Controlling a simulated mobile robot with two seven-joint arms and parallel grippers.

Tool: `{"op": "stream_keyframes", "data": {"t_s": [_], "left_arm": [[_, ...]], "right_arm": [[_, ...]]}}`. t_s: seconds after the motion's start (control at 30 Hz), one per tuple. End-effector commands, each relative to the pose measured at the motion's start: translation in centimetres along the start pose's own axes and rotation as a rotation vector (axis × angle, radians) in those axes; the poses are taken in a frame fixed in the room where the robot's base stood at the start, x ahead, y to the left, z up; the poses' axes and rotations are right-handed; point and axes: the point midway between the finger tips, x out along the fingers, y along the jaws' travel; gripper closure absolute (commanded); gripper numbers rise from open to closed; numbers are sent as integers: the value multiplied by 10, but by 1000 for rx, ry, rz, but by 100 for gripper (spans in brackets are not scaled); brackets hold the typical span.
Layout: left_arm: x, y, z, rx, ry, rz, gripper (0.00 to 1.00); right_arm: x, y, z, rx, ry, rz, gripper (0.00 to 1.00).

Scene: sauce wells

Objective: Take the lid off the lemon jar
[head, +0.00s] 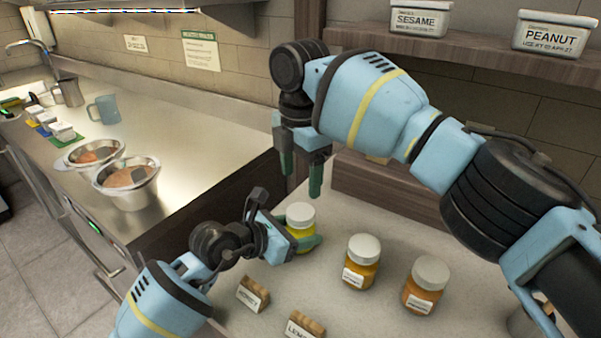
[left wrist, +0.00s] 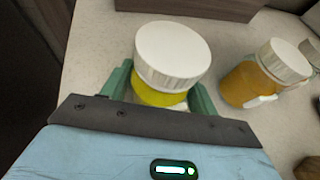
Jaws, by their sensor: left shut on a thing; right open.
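A bright yellow jar (head: 303,231) with a white lid (head: 300,213) stands upright on the counter; its label is turned away or hidden. My left gripper (head: 298,242) is shut around the jar's body, below the lid. In the left wrist view the white lid (left wrist: 172,52) sits on the yellow jar (left wrist: 158,94), between the green fingers of my left gripper (left wrist: 163,98). My right gripper (head: 302,172) is open and empty, pointing down above the lid and apart from it.
An amber jar (head: 361,262) and an orange-brown jar (head: 427,285), both white-lidded, stand to the right. Two small name signs, one (head: 252,294) and another (head: 304,325), stand in front. A wooden shelf (head: 470,53) holds sesame and peanut tubs. Metal pans (head: 127,182) sit on the left steel counter.

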Motion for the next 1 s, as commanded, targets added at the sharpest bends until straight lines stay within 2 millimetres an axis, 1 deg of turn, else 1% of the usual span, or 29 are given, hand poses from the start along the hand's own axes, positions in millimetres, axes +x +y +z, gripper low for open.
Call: {"op": "stream_keyframes", "data": {"t_s": [0.1,1.0], "left_arm": [[0,0,0,0,1,0,100],[0,0,-1,0,1,0,100]], "right_arm": [[0,0,0,188,0,0,31],[0,0,0,1654,1,0,31]]}}
